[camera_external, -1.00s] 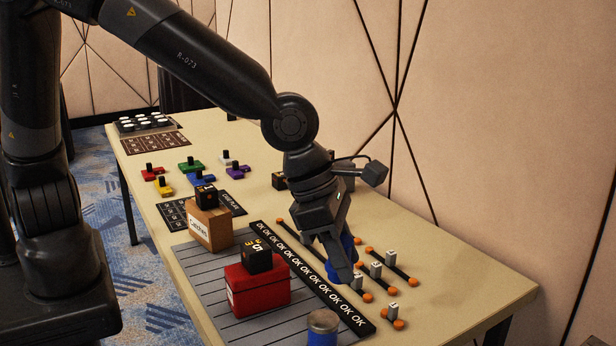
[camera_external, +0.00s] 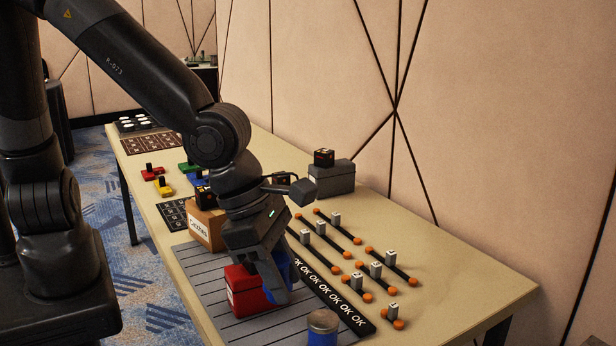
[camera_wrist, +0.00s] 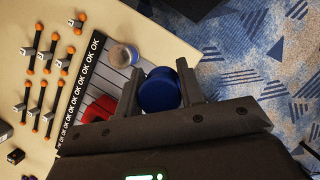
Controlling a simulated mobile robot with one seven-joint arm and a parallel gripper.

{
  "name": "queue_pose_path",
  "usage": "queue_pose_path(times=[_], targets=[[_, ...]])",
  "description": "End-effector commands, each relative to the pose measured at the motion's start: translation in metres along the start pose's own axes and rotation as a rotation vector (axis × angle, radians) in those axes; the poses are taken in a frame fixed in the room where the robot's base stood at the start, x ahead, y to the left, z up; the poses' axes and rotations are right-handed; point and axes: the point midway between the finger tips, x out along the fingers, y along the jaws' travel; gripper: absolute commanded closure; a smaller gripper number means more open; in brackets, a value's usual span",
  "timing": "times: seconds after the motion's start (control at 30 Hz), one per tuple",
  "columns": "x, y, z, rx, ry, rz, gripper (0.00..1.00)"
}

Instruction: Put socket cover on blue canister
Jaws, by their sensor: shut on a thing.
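My gripper (camera_external: 276,285) is shut on a blue round piece (camera_wrist: 160,90), with one finger on each side in the wrist view. Its other end is hidden, and I cannot tell whether it is the socket cover. In the external view the blue piece (camera_external: 285,266) shows behind the fingers, by the right side of the red box. A blue canister (camera_external: 322,338) with a grey round top stands upright at the front of the slatted mat, apart from my gripper. The canister (camera_wrist: 123,54) also shows left of and beyond the held piece in the wrist view.
A red box (camera_external: 244,296) and a cardboard box (camera_external: 205,232) stand on the grey mat (camera_external: 200,272). A black OK strip (camera_external: 340,304) edges it. Several small rods with orange ends (camera_external: 390,267) lie right. A grey box (camera_external: 334,178) with a black cube stands behind.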

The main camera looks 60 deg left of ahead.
Motion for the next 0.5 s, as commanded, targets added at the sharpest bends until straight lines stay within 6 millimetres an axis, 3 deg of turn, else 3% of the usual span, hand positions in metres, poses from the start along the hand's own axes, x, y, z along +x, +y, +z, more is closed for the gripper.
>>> queue_pose_path(times=[0.5], targets=[[0.02,0.029,0.005,-0.005,-0.002,0.001,0.86]])
